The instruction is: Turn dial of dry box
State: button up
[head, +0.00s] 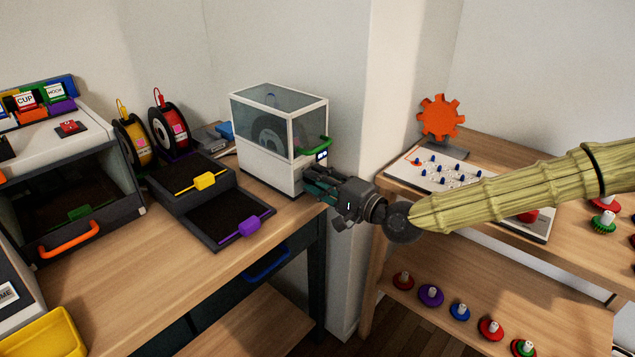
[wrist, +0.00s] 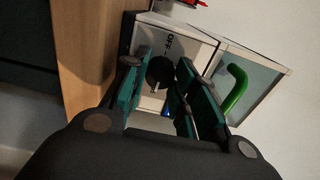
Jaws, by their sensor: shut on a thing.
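The dry box (head: 268,164) is a white case with clear panels and stands at the right end of the wooden bench. Its green handle (head: 313,146) is on the side facing my arm, and it also shows in the wrist view (wrist: 235,88). The dial (wrist: 158,72) is a dark round knob on the white panel, with lettering that seems to read "OFF" near it. My gripper (head: 314,186) is at the lower part of that side. In the wrist view my gripper (wrist: 166,72) has its teal fingers on both sides of the dial, shut on it. The head view hides the dial.
Stacked black trays with a yellow handle (head: 205,181) and a purple handle (head: 249,225) sit left of the dry box. Spools (head: 172,127) stand behind them. A shelf unit (head: 465,262) with an orange gear (head: 440,118) is at the right, under my arm.

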dwell(0.4)
jog(key=o, duration=1)
jog(key=shift+o, duration=0.2)
jog(key=v, duration=1.2)
